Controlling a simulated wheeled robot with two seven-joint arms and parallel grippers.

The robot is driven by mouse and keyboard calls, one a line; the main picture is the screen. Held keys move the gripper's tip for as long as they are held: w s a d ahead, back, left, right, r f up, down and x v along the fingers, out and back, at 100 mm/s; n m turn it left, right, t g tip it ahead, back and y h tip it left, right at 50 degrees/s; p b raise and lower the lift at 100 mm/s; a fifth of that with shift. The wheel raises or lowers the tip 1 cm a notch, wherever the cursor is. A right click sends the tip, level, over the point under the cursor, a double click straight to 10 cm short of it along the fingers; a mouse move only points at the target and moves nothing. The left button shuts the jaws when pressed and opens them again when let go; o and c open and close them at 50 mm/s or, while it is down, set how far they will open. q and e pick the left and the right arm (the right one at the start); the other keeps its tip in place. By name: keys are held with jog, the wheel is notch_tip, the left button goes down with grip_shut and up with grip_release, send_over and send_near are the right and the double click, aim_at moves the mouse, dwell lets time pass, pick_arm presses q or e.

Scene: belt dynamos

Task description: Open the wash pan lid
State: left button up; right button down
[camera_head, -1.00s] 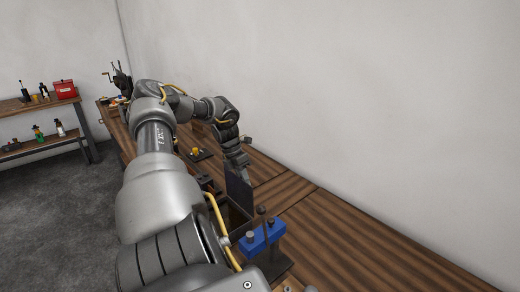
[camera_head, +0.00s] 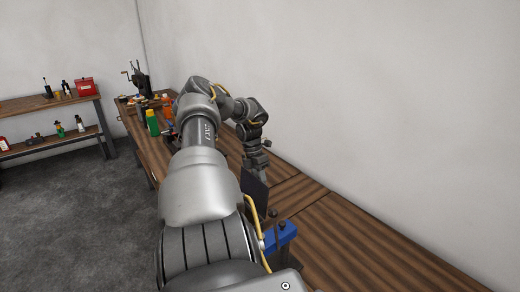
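A dark flat panel (camera_head: 254,190), which looks like the wash pan lid, stands raised and nearly upright on the bench. My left arm crosses in front and hides the pan below it. My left gripper (camera_head: 261,174) points down just behind the top of the panel. Its fingers are small and partly hidden, so I cannot tell whether they touch the panel or are open. My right gripper is out of view.
The wooden bench (camera_head: 350,240) is clear at the right, along the white wall. A blue block with dark knobs (camera_head: 282,236) sits near my arm. Green (camera_head: 152,122) and orange (camera_head: 167,103) bottles stand farther back. A shelf (camera_head: 50,104) is at the far left.

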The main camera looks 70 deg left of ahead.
pick_arm(q)
jog(key=shift+o, duration=0.7)
jog(key=shift+r, duration=0.15)
jog(key=b+v, duration=0.3)
jog(key=v, duration=0.7)
jog(key=shift+r, duration=0.2)
